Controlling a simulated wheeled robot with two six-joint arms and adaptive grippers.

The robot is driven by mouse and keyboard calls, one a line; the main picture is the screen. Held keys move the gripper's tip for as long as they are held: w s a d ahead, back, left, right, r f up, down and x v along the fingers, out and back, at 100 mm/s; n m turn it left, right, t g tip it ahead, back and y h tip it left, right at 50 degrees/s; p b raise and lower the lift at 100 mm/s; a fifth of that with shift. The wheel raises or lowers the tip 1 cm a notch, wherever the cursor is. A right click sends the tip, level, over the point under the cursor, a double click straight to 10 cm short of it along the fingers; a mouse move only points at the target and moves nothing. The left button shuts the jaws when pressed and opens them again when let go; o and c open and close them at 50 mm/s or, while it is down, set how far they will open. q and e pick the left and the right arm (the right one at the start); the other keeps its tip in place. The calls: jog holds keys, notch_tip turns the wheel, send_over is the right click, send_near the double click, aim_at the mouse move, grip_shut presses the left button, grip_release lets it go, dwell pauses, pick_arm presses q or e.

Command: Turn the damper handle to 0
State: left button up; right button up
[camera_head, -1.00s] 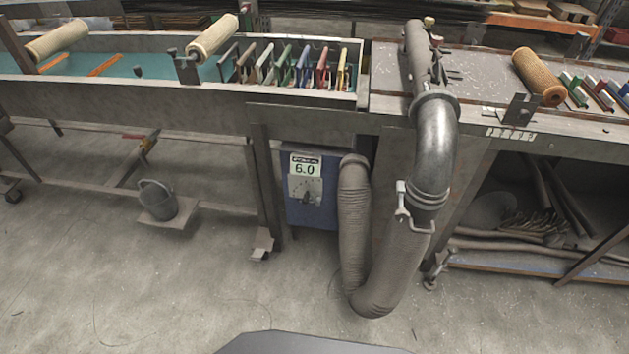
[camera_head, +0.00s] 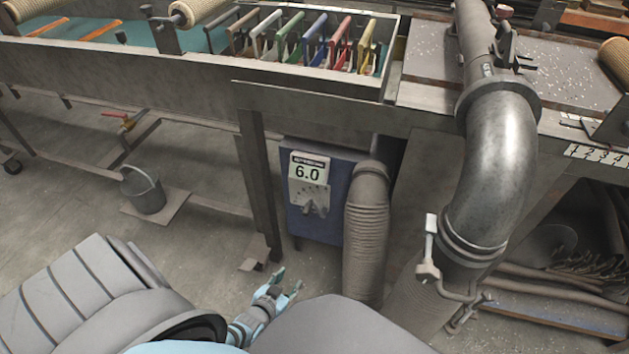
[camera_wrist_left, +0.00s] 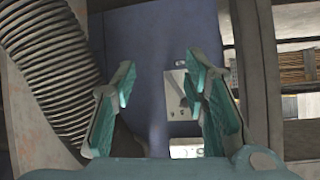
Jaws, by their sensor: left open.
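A blue box (camera_head: 325,225) stands under the bench, with a label reading 6.0 (camera_head: 309,171). Below the label is a pale dial plate (camera_head: 309,200) with small marks; a handle on it is too small to make out. The plate also shows in the left wrist view (camera_wrist_left: 177,92), partly behind a finger. A pale lever (camera_head: 429,248) sits at the lower collar of the metal elbow pipe (camera_head: 500,150). I cannot tell which part is the damper handle. My left gripper (camera_head: 286,281) is open and empty, low in front of the box. My right gripper is out of view.
A ribbed hose (camera_head: 366,240) stands close to the box on its right; it fills the left of the left wrist view (camera_wrist_left: 48,65). A bench leg (camera_head: 261,185) stands left of the box. A bucket (camera_head: 144,190) is farther left.

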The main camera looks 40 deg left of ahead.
pick_arm(q)
jog(key=w+a+f+t+y+b, duration=0.1)
jog(key=w+a+t+b, duration=0.25)
jog(key=w, duration=0.25)
jog(key=n+t+y+b, duration=0.2)
jog(key=b, duration=0.1)
send_near(305, 216)
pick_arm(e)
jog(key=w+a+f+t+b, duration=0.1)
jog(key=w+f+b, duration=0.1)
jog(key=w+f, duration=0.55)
pick_arm(q)
jog(key=b+x, duration=0.2)
jog(key=x, duration=0.7)
jog(key=shift+w, duration=0.1)
jog(key=b+x, duration=0.4)
jog(key=x, duration=0.1)
jog(key=shift+a+r, duration=0.1)
jog(key=shift+r, duration=0.1)
jog(key=shift+w+r, duration=0.1)
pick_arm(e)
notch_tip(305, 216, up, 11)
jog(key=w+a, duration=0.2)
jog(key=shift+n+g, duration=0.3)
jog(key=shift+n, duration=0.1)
pick_arm(q)
grip_shut()
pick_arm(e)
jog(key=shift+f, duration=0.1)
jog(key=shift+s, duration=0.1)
